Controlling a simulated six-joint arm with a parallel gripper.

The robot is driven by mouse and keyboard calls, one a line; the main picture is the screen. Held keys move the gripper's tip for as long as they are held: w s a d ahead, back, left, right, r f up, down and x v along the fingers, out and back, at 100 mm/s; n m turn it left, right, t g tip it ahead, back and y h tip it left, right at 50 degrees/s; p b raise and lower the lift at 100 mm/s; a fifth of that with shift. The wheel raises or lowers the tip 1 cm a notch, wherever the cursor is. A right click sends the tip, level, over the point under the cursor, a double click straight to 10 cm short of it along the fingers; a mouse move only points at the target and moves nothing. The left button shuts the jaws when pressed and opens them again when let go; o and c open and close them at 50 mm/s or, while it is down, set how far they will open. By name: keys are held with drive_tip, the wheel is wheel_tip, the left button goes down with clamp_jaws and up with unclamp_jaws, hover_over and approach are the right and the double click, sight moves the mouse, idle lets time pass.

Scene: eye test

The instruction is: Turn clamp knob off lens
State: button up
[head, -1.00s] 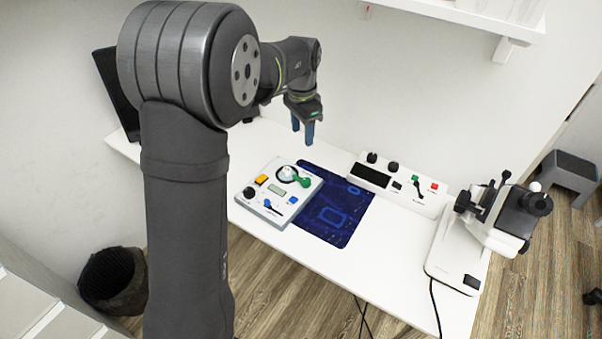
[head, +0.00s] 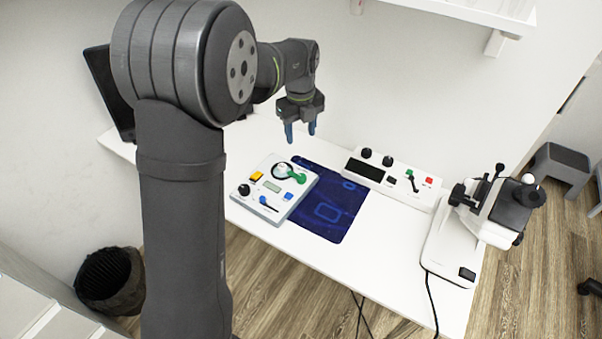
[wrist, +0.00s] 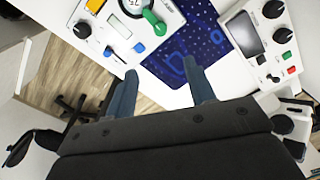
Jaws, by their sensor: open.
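A white panel box (head: 270,213) lies on the table. Near its back edge is a round white lens in a dark ring (head: 281,170), also in the wrist view (wrist: 131,6). A green clamp knob (head: 295,178) sits at the lens's right edge; it shows as a green lever in the wrist view (wrist: 154,22). I cannot tell how far it overlaps the lens. My gripper (head: 300,131) is open and empty, pointing down, above and behind the panel. In the wrist view its two blue fingers (wrist: 160,67) are apart and clear of the knob.
The panel also has a yellow button (head: 256,176), a black knob (head: 244,190), and blue controls. A dark blue mat (head: 328,213) lies to its right. Behind stands a white control box (head: 400,184) with knobs. A microscope (head: 495,215) stands at the right. The front table strip is bare.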

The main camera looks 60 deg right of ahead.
sight(301, 176)
wheel_tip(301, 176, down, 17)
drive_tip(key=shift+f, duration=0.1)
idle(0.3)
drive_tip(key=shift+c, duration=0.2)
drive_tip(key=c, duration=0.9)
